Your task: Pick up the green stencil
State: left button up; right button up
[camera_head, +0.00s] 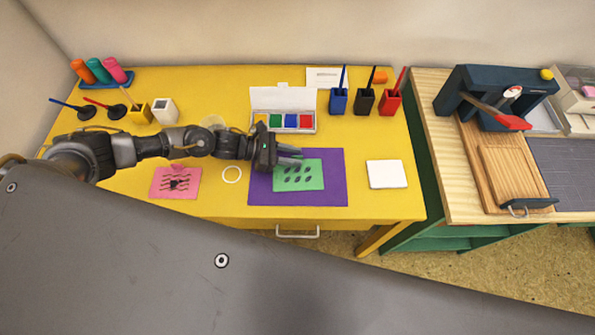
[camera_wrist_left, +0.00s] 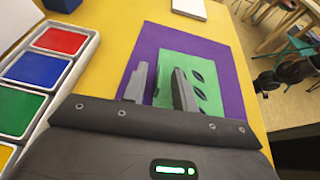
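The green stencil (camera_head: 299,175) lies flat on a purple mat (camera_head: 327,193) on the yellow table and has several dark leaf-shaped holes. My left gripper (camera_head: 291,155) is over the mat at the stencil's upper left edge. In the left wrist view, the stencil (camera_wrist_left: 206,72) lies beyond and partly behind the left gripper's fingers (camera_wrist_left: 160,88), on the purple mat (camera_wrist_left: 150,40). The fingers stand apart with a gap between them, and nothing is seen held. Whether they touch the stencil cannot be told. My right gripper is not in view.
A paint box (camera_head: 284,133) with red, blue and green pads stands open just behind the mat. Pen holders (camera_head: 363,102) stand at the back right.

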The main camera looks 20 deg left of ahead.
pick_arm(q)
grip_shut()
